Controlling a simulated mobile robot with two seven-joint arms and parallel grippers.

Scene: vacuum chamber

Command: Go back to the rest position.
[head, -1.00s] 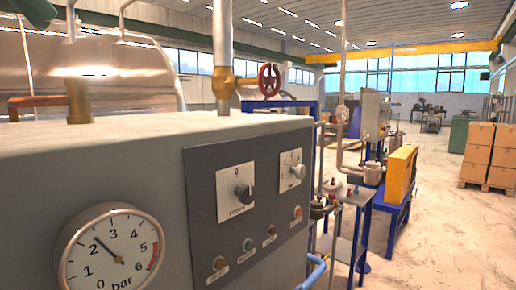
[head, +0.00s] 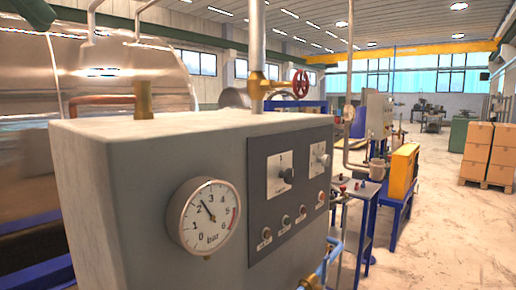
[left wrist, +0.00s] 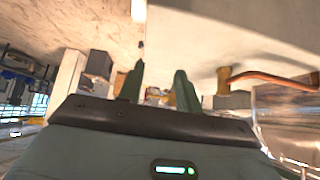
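My left gripper (left wrist: 160,72) shows in the left wrist view. Its two greenish fingers stand apart with nothing between them, so it is open and empty. I cannot make out either gripper clearly in the head view. The grey control cabinet (head: 110,190) fills the left and middle of the head view. Its front carries a round pressure gauge (head: 207,216) and a dark panel (head: 262,228) with two knobs and several buttons. My right gripper is not in view.
A red handwheel valve (head: 300,84) on a pale vertical pipe (head: 257,45) stands behind the cabinet. Blue pipework (head: 326,262) is at its lower right. Blue stands and a yellow box (head: 403,170) are farther right. Cardboard boxes (head: 477,150) stand on a pallet; open floor (head: 440,235) lies at right.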

